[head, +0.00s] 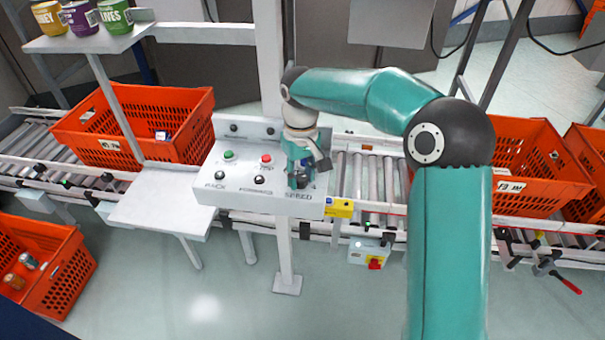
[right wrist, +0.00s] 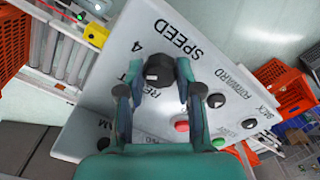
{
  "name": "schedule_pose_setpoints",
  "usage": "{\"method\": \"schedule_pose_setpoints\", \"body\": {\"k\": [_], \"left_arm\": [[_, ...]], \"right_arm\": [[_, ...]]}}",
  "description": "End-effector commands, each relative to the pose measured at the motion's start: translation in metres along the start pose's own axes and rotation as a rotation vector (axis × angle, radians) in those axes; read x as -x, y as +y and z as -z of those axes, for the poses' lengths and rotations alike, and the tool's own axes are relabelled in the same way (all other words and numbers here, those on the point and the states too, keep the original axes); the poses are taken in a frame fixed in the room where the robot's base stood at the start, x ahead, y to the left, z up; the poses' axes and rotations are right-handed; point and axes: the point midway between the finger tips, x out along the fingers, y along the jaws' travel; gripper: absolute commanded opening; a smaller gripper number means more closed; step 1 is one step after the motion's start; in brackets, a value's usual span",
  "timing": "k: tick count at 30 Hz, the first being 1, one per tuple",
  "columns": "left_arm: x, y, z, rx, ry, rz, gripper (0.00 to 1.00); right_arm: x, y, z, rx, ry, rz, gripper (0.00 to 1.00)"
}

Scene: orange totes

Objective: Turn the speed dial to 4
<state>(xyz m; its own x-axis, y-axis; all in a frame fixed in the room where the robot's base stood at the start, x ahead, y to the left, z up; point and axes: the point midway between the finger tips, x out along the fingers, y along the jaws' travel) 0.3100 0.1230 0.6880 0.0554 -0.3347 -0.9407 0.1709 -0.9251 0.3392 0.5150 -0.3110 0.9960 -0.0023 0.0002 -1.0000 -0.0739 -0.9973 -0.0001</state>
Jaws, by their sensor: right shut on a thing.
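The speed dial (right wrist: 160,70) is a black knob on the sloped white control panel (head: 215,192), by the printed word SPEED. A printed 4 shows beside it in the right wrist view. I cannot tell where its pointer stands. My right gripper (head: 302,182) reaches down to the panel's right side and hides the dial in the head view. In the right wrist view its fingers (right wrist: 158,78) are closed around the dial, one on each side. My left gripper is in neither view.
A green button (head: 229,155), a red button (head: 266,158) and black knobs sit left of the dial. A yellow box (head: 340,207) is fixed at the panel's right edge. Orange totes (head: 130,152) stand on the roller conveyor on both sides.

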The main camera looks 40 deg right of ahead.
Motion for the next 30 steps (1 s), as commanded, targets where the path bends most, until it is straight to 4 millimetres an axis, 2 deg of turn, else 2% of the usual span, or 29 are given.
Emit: {"method": "schedule_pose_setpoints", "body": {"k": [15, 21, 30], "left_arm": [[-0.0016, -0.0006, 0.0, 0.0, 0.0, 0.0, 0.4], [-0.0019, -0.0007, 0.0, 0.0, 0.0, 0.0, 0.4], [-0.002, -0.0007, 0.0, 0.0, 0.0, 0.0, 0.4]], "right_arm": [[0.0015, 0.0012, 0.0016, -0.423, 0.009, 0.003, 0.0], [0.0018, 0.0017, 0.0015, -0.508, 0.009, 0.002, 0.0], [0.0021, 0.0022, 0.0014, -0.548, 0.01, 0.002, 0.0]]}}
